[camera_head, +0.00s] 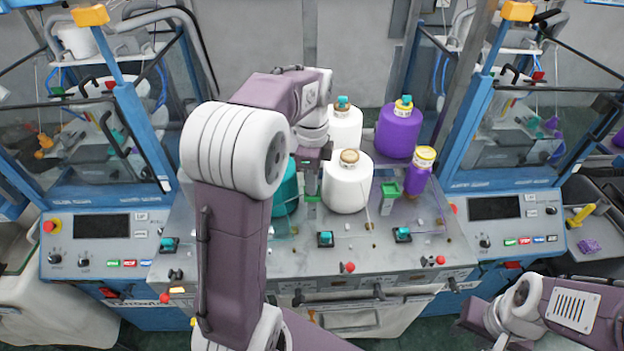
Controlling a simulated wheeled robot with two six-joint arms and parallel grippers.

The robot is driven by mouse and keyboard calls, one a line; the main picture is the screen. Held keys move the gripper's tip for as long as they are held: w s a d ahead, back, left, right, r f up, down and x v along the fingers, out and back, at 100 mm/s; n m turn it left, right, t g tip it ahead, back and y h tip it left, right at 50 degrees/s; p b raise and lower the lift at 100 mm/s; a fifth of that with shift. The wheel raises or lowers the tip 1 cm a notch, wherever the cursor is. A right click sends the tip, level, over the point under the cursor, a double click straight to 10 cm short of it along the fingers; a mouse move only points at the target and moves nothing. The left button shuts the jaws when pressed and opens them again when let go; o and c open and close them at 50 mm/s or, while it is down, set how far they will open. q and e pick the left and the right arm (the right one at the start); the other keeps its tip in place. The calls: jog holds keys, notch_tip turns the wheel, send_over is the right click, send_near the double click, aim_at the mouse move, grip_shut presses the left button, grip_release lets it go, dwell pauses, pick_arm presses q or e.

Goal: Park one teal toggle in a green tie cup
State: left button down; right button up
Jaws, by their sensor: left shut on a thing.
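My left gripper (312,184) points down over the machine deck, just above a green tie cup (311,198). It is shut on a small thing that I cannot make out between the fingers. A second green tie cup (390,189) stands to the right, near the purple cones.
A teal cone (287,190) is close beside my left gripper, partly hidden by my arm. White cones (347,188) (345,128) and purple cones (397,133) (417,175) crowd the deck behind and to the right. Red-knobbed levers (348,267) line the front edge.

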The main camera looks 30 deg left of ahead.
pick_arm(q)
jog(key=shift+f, duration=0.15)
jog(key=c, duration=1.4)
grip_release()
jog(key=shift+o, duration=0.2)
jog(key=shift+r, duration=0.5)
notch_tip(320, 180, up, 8)
